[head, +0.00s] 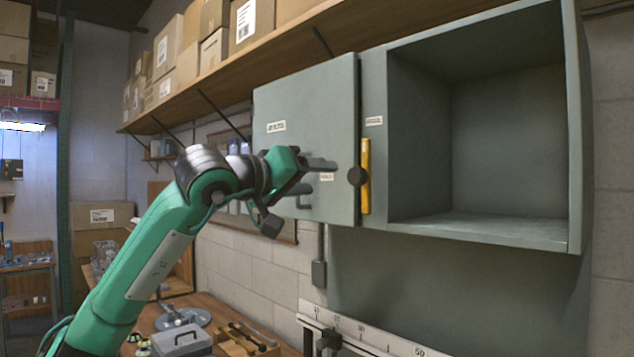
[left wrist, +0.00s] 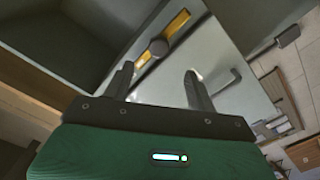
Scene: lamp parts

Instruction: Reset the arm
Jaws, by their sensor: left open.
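My left arm comes in from the left in the head view, green with dark grey joints. My left gripper (head: 318,176) is open and empty, in front of the grey cabinet door (head: 300,110). In the left wrist view its two fingers (left wrist: 160,88) stand apart with nothing between them. The door's grey bar handle (left wrist: 225,82) lies just right of the fingers there, and no contact with it can be made out. A dark round knob (head: 357,176) and a yellow strip (head: 365,180) sit at the door's right edge. My right gripper is in neither view.
The cabinet's right compartment (head: 510,140) is open and empty. A wooden shelf (head: 250,62) with cardboard boxes runs above. Below stands a wooden bench with a grey toolbox (head: 182,340), a round lamp base (head: 183,318) and a wooden tray (head: 245,341).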

